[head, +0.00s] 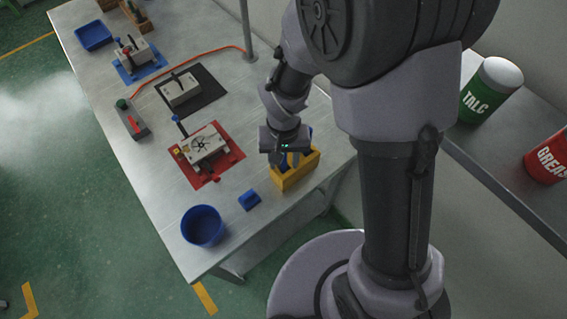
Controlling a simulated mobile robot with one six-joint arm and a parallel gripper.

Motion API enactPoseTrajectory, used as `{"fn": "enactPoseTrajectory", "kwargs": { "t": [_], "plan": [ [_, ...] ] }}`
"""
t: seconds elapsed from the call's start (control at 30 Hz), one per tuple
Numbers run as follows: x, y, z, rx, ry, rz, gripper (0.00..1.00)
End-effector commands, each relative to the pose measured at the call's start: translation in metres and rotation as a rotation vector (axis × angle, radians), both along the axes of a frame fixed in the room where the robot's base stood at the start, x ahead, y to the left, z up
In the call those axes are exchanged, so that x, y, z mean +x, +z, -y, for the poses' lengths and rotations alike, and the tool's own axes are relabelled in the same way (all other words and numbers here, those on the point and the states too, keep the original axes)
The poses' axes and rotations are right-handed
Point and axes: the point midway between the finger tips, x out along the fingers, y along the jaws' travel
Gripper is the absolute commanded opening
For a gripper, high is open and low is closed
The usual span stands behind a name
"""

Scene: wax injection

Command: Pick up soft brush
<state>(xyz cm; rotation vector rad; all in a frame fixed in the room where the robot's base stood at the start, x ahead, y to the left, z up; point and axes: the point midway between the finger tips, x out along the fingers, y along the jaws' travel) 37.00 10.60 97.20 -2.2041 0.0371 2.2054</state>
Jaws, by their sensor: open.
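My gripper (281,158) points down over the yellow box (296,178) near the right edge of the metal table (165,210). Its fingers are open and overlap the left part of the box in the head view. Something blue (311,133) shows at the box's back right; it is partly hidden, and I cannot tell whether it is the soft brush. The inside of the box is mostly hidden by my gripper. I cannot tell whether anything is between the fingers.
A small blue block (249,200) and a blue bowl (202,226) stand at the table's near end. A mold on a red mat (233,169) lies left of my gripper. A shelf at right holds a talc can (483,97) and a red can (548,158).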

Motion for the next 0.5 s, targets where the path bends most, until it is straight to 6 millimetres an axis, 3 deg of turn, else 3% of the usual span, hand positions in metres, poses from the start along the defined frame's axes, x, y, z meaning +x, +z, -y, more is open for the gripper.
{"fn": "enactPoseTrajectory", "kwargs": {
  "t": [0.2, 0.4, 0.5],
  "plan": [
    [0.0, -0.0006, 0.0, 0.0, 0.0, 0.0, 0.41],
    [0.0, -0.0004, 0.0, 0.0, 0.0, 0.0, 0.02],
    [0.0, -0.0004, 0.0, 0.0, 0.0, 0.0, 0.0]
  ]
}}
